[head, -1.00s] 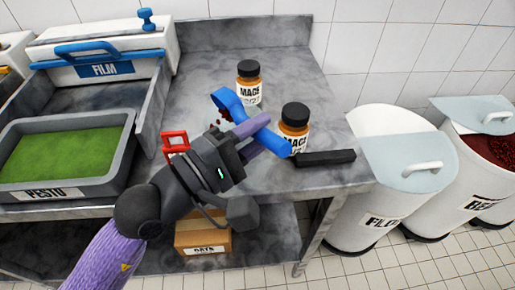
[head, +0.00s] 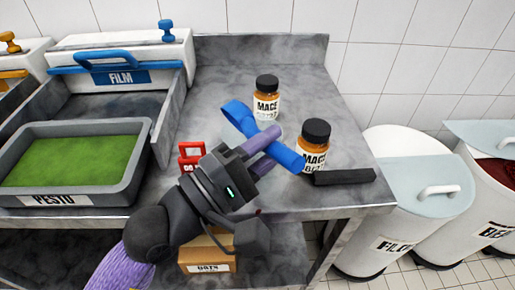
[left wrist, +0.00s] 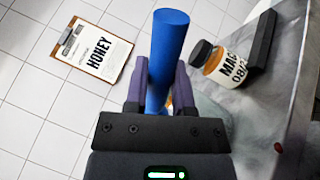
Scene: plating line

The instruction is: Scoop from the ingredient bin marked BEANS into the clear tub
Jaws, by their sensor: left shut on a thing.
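My left gripper (head: 262,150) is shut on the handle of a blue scoop (head: 288,153), above the grey counter. The scoop's open blue head (head: 238,116) points to the back left, and no beans show in it. The handle also stands between the fingers in the left wrist view (left wrist: 168,60). A pale, see-through shape, perhaps the clear tub, is mostly hidden behind the scoop and fingers. The bin whose label begins "BE" (head: 483,192) stands at the far right, with dark red beans (head: 497,172) under its half-open lid. My right gripper is not in view.
Two MACE jars (head: 266,106) (head: 313,157) stand close to the scoop. A black bar (head: 345,177) lies at the counter's right edge. A white lidded bin (head: 385,240) stands right of the counter. A PESTO tray (head: 143,150) is at left. A red bean (left wrist: 278,147) lies on the counter.

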